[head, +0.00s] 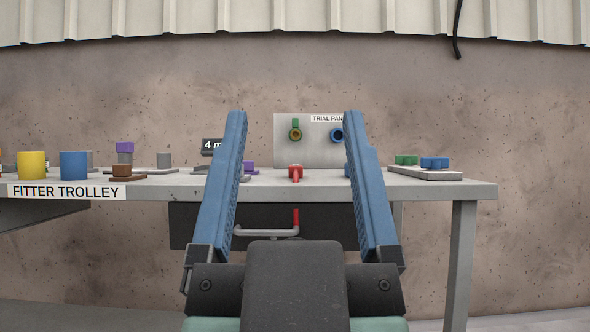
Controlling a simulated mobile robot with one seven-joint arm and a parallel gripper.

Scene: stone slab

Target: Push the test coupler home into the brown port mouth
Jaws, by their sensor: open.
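The upright grey trial panel (283,155) stands at the back of the slab, between my fingers in the head view. On it, a ring-shaped port (295,135) looks brownish around a dark centre, with a green piece above it. A blue port (337,135) sits to its right, partly behind my right finger. A red piece (295,172) stands on the slab in front of the panel; I cannot tell whether it is the test coupler. My gripper (294,115) is open and empty, its two long blue fingers pointing forward, apart from everything seen.
The stone slab (420,188) holds yellow (31,165) and blue (74,165) cylinders, a brown block (121,170) and a purple-topped stack (125,147) at left. Green (406,160) and blue (435,163) pieces sit on a right-hand plate.

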